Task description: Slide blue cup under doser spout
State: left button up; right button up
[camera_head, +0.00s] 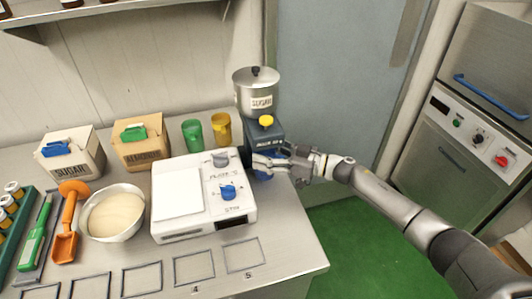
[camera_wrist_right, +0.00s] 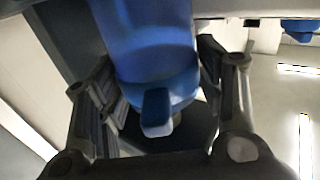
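The blue cup (camera_head: 263,174) is at the foot of the doser (camera_head: 256,95), a steel hopper marked SUGAR on a dark blue body with a yellow knob. The doser's spout is hard to make out, so I cannot tell whether the cup is exactly under it. My right gripper (camera_head: 272,163) reaches in from the right, low beside the doser, and partly covers the cup. In the right wrist view the cup (camera_wrist_right: 155,45) fills the space between the two fingers, which appear pressed against its sides. My left gripper is not in view.
A white scale (camera_head: 180,190) with blue and grey knobs stands close left of the cup. Green (camera_head: 192,135) and yellow (camera_head: 222,128) cups stand behind it. A bowl (camera_head: 113,213), an orange scoop (camera_head: 66,240) and two boxes are farther left. The table's right edge is near my gripper.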

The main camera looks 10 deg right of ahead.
jog(key=shift+o, duration=0.9)
jog(key=shift+d, duration=0.1)
jog(key=v, duration=1.2)
jog(key=shift+f, duration=0.1)
